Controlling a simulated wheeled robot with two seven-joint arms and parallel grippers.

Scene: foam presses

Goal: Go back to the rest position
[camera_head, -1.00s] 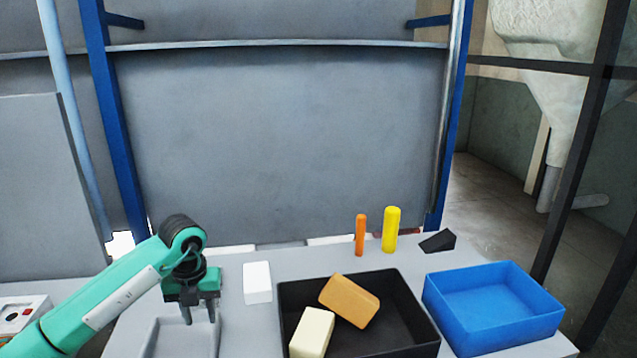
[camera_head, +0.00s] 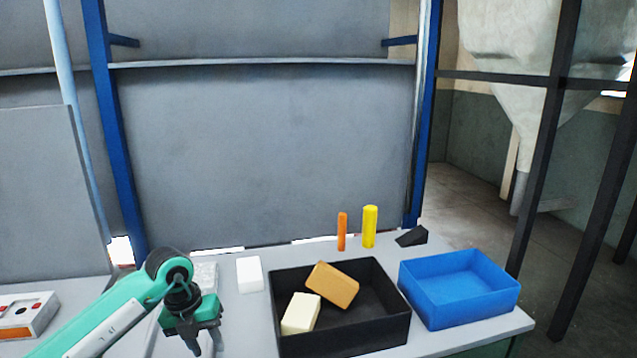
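My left gripper (camera_head: 206,347) hangs from the green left arm at the lower left, fingers pointing down, left of the black tray. Its fingers are partly cut by the picture's lower edge, and nothing shows between them. My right gripper is not in view. The black tray (camera_head: 385,330) holds an orange-tan block (camera_head: 332,286), tilted, and a cream block (camera_head: 301,314). A white block (camera_head: 249,275) lies on the table behind the tray's left end.
A blue bin (camera_head: 459,312) stands right of the tray, near the table's right edge. An orange cylinder (camera_head: 342,232), a yellow cylinder (camera_head: 369,227) and a black wedge (camera_head: 411,237) are at the back. A panel box with buttons (camera_head: 27,316) is at the far left.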

